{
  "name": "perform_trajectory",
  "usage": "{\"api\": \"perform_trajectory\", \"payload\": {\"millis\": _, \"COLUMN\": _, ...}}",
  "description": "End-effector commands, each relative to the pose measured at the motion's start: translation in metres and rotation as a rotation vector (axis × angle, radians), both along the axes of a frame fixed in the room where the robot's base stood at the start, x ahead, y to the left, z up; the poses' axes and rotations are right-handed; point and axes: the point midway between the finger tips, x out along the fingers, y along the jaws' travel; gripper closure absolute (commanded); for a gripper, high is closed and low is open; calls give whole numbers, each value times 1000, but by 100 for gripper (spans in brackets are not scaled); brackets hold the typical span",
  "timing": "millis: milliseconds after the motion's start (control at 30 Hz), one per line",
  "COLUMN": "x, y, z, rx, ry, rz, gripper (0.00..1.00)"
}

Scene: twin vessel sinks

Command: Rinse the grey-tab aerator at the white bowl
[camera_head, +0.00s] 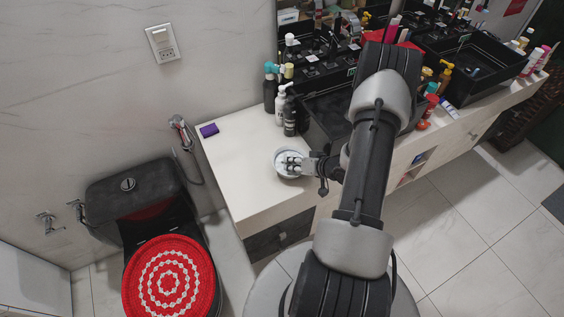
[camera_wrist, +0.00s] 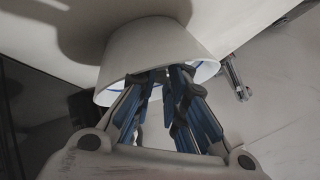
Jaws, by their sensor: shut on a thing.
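The white bowl (camera_head: 278,168) stands on the left part of the pale countertop. My gripper (camera_head: 291,163) reaches into it from the right. In the wrist view the white bowl (camera_wrist: 140,45) appears upside down, its outer wall toward me and its mouth facing the fingers. The fingers of my gripper (camera_wrist: 165,78) pass over the rim into the bowl. Their tips are close together and shut. The grey-tab aerator between them cannot be made out, because the bowl's wall and the fingers hide it.
A purple block (camera_head: 209,130) lies at the counter's back left. Bottles (camera_head: 290,120) stand behind the bowl, beside a black vessel sink (camera_head: 322,128). My arm covers part of the counter. The countertop (camera_head: 240,165) left of the bowl is free. A toilet with a red cover (camera_head: 169,282) stands at left.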

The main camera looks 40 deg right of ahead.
Motion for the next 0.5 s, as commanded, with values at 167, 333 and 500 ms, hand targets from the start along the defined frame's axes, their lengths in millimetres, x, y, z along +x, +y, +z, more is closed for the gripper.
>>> {"api": "perform_trajectory", "payload": {"millis": 167, "x": -2, "y": 4, "z": -5, "rx": 3, "ry": 13, "rz": -4, "gripper": 100}}
{"api": "perform_trajectory", "payload": {"millis": 333, "x": 0, "y": 12, "z": -4, "rx": 3, "ry": 14, "rz": -2, "gripper": 100}}
{"api": "perform_trajectory", "payload": {"millis": 500, "x": 0, "y": 13, "z": -4, "rx": 3, "ry": 13, "rz": -1, "gripper": 100}}
